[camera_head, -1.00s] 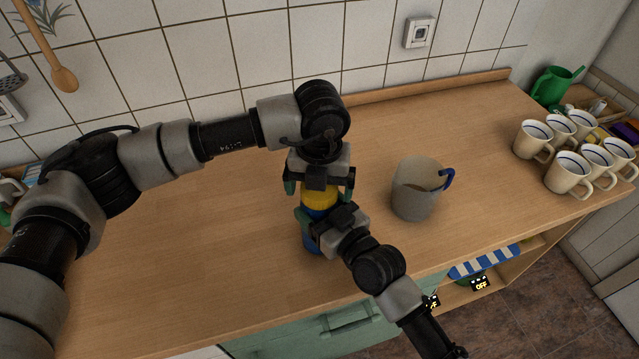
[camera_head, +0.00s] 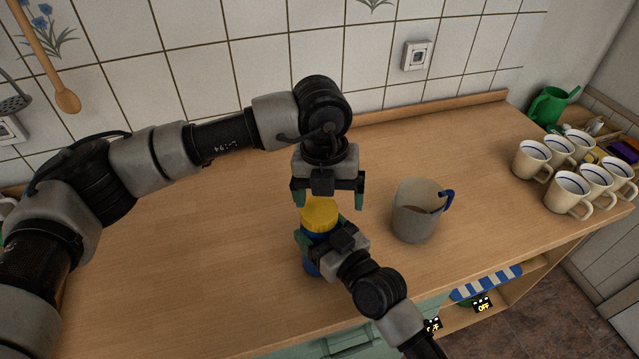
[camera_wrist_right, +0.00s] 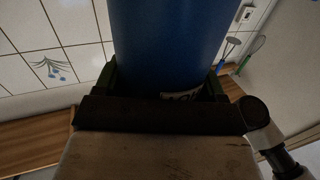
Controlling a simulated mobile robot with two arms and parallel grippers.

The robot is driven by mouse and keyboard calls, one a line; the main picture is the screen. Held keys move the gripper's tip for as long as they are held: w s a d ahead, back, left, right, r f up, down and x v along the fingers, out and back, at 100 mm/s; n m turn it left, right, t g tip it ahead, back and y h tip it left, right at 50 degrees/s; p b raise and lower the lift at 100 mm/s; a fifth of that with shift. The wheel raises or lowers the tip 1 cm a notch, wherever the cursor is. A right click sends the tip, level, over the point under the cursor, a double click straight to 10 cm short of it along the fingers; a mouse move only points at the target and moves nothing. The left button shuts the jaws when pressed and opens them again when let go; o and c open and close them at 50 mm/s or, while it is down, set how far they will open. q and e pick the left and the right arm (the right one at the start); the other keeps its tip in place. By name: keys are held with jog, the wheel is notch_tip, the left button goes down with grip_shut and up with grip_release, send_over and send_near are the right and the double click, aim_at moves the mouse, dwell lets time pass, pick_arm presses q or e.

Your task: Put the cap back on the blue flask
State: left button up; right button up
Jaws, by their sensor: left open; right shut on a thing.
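The blue flask (camera_head: 310,264) stands on the wooden counter in the head view, and its blue body fills the upper middle of the right wrist view (camera_wrist_right: 168,45). The yellow cap (camera_head: 319,213) sits on top of the flask. My right gripper (camera_head: 318,238) is shut around the flask's body from the front right. My left gripper (camera_head: 328,200) is open, pointing down, just above and behind the cap, with its fingers apart. Whether the cap is fully seated cannot be told.
A grey jug (camera_head: 415,212) with a blue handle stands on the counter to the right of the flask. Several white mugs (camera_head: 571,190) and a green watering can (camera_head: 549,104) are at the far right. The counter's left part (camera_head: 170,260) is clear.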

pick_arm(q)
jog(key=s+d+r+n+g+h, duration=0.4)
jog(key=d+r+n+h, duration=0.1)
jog(key=d+r+h, duration=0.85)
jog(key=w+r+n+t+h, duration=0.5)
jog(key=w+r+n+t, duration=0.3)
jog(key=w+n+t, duration=0.6)
jog(key=w+a+f+n+t+y, duration=0.1)
jog(key=a+f+n+y, duration=0.2)
jog(key=f+n+y, duration=0.4)
jog(key=w+a+f+n+y, duration=0.25)
jog(key=n+y, duration=0.25)
jog(key=n, duration=0.4)
jog(key=s+a+f+g+y, duration=0.2)
jog(key=s+a+f+g, duration=0.1)
jog(key=s, duration=0.1)
jog(key=s+a+f+n+g+y, duration=0.1)
jog(key=s+a+f+g+y, duration=0.1)
jog(key=s+a+g+y, duration=0.1)
jog(key=s+a+f+g+y, duration=0.2)
jog(key=s+a+f+g, duration=0.1)
jog(key=s, duration=0.3)
jog(key=shift+a+f+n+g+y, duration=0.3)
jog(key=shift+n+g+y, duration=0.1)
jog(key=shift+g, duration=0.3)
